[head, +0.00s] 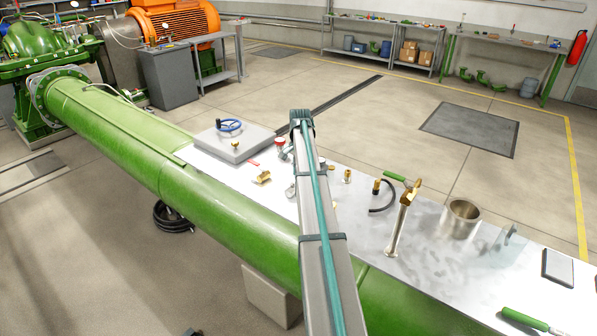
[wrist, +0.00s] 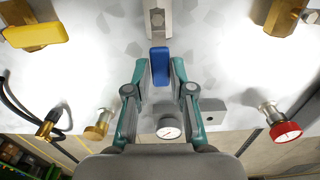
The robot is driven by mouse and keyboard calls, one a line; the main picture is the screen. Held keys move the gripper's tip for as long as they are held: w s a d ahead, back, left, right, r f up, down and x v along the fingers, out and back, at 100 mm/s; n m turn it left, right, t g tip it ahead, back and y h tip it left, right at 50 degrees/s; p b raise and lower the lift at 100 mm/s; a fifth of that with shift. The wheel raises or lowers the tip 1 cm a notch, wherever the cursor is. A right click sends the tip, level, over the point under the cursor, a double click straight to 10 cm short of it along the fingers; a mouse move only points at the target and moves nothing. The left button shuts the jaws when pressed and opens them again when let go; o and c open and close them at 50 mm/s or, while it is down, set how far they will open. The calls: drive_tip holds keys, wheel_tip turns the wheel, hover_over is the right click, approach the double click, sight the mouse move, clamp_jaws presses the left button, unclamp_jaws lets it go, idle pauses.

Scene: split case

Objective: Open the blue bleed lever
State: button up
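The blue bleed lever (wrist: 160,62) shows in the wrist view, a short blue handle below a pale metal fitting (wrist: 158,18). My gripper (wrist: 159,68) has its two teal fingers on either side of the lever. The fingers are apart, with narrow gaps between them and the lever, so I see no firm grip. I cannot tell whether the fingertips are at the lever's depth. In the head view my arm crosses the metal plate and hides the lever and the fingertips.
A round gauge (wrist: 170,128) sits close between my fingers' bases. A yellow-handled valve (wrist: 35,36), a brass fitting (wrist: 100,128) and a red-knobbed valve (wrist: 285,131) stand around. In the head view, a tall brass-topped post (head: 401,220) and a metal cup (head: 459,218) stand right on the plate (head: 345,215).

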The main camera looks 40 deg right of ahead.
drive_tip(key=o, duration=0.3)
wheel_tip(320, 180, up, 12)
idle(0.7)
